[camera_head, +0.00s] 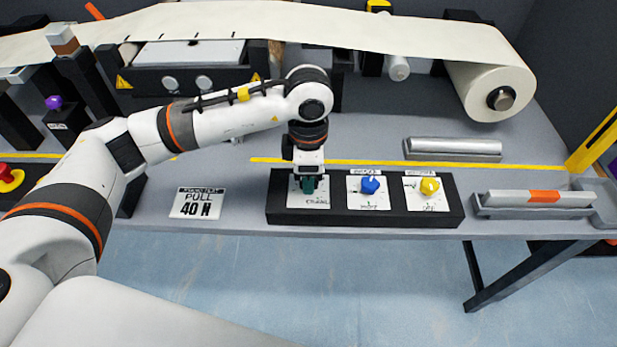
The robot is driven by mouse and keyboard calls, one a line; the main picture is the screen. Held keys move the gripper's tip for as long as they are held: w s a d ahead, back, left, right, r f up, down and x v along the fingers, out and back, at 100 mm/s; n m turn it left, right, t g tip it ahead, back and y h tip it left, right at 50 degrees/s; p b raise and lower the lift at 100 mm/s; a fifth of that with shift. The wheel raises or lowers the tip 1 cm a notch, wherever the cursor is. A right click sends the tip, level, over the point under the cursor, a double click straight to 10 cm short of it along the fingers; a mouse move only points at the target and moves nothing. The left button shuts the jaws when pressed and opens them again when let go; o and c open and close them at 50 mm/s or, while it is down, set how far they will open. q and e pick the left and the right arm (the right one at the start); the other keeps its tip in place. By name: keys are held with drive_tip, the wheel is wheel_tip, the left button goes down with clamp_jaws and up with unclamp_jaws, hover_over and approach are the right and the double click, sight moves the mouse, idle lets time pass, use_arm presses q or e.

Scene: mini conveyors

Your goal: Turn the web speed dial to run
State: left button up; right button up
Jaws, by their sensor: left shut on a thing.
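A black panel (335,216) at the table's front edge holds three dials on white plates. My left gripper (309,188) points down over the leftmost plate and is shut on a teal dial (309,184). The gripper covers most of this dial and the upper part of its plate. The word "CRAWL" shows below it; I cannot make out where the dial points. A blue dial (370,185) sits on the middle plate and a yellow dial (429,186) on the right plate. My right gripper is not in view.
A white web (330,20) runs across the back to a roll (490,85) at the right. A sign reading "PULL 40 N" (198,203) stands left of the panel. A tray (483,210) with a white and orange bar lies at the right. A red button (8,174) is at far left.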

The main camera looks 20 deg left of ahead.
use_arm(q)
drive_tip(key=shift+r+n, duration=0.1)
drive_tip(key=shift+n, duration=0.3)
drive_tip(key=o, duration=1)
drive_tip(key=shift+c, duration=0.2)
wheel_tip(320, 180, up, 12)
drive_tip(key=b, duration=0.1)
